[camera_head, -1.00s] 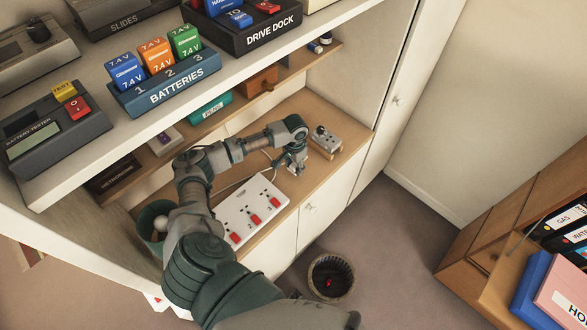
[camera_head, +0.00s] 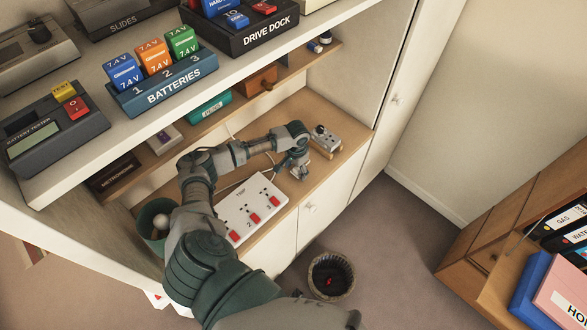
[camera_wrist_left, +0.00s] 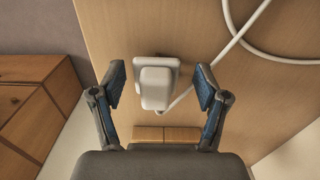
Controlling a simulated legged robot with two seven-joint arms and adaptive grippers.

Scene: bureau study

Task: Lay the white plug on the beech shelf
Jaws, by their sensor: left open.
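The white plug (camera_wrist_left: 157,85) rests on the beech shelf (camera_wrist_left: 112,28) in the left wrist view, with its white cable curving off to the upper right. My left gripper (camera_wrist_left: 160,82) is open, with one finger on each side of the plug and a visible gap to both. In the head view my left gripper (camera_head: 300,172) is low over the right part of the beech shelf (camera_head: 350,137), in front of the grey device. The plug cannot be made out clearly there. My right gripper is not in view.
A white power strip (camera_head: 250,207) with red switches lies left of the gripper on the shelf. A grey device (camera_head: 325,138) stands just behind it to the right. A higher narrow shelf holds a teal box (camera_head: 209,107). A bin (camera_head: 331,276) stands on the floor.

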